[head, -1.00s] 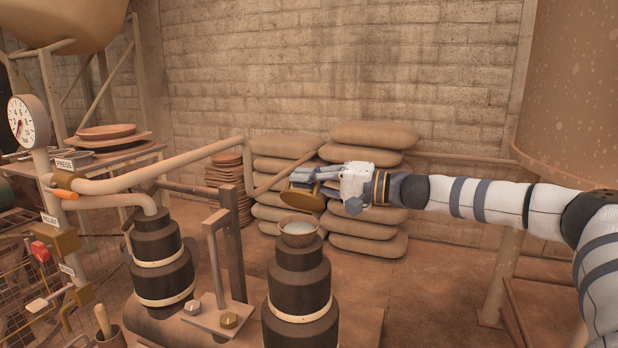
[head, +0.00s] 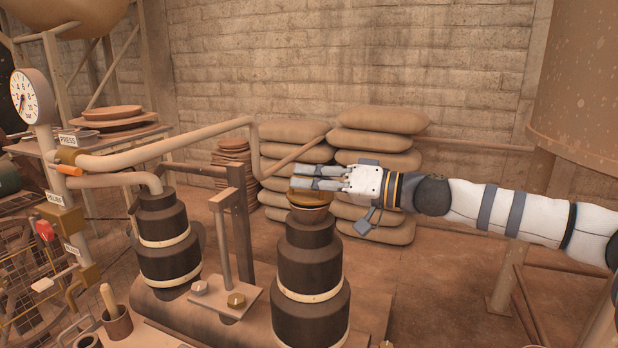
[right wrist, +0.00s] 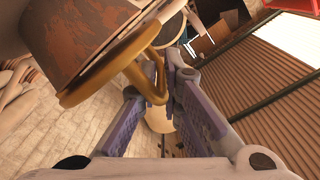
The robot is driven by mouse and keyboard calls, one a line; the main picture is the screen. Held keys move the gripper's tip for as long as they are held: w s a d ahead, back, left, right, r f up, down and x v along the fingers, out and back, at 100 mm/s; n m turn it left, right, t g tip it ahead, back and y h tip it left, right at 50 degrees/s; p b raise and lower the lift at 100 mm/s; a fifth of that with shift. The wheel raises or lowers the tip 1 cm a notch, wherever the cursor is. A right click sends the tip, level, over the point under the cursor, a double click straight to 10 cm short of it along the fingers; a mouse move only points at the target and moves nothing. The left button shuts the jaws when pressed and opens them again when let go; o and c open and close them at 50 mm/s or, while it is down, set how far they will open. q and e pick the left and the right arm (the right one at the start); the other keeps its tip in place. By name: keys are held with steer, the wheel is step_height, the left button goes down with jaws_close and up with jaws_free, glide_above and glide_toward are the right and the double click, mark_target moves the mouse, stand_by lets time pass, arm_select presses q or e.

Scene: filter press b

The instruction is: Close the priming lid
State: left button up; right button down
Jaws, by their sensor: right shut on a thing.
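The priming lid (head: 308,197) is a round, brass-coloured disc. It lies about level over the priming cup (head: 305,208) on top of the right dark pump cylinder (head: 308,262). Only a thin reddish edge of the cup shows in the head view. In the right wrist view the lid (right wrist: 108,58) has a bent handle, and the reddish-brown cup (right wrist: 72,40) is against its far side. My right gripper (head: 318,178) is shut on the lid's handle, with its fingers (right wrist: 168,78) around it. Whether the lid fully touches the rim is hard to tell. My left gripper is out of view.
A second dark cylinder (head: 165,240) stands to the left. Stacked sacks (head: 385,160) stand behind my gripper.

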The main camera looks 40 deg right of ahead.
steer(key=shift+s+a+f, duration=0.15)
steer(key=shift+a+f, duration=0.25)
steer(key=shift+a, duration=0.05)
steer(key=c, duration=1.7)
jaws_free()
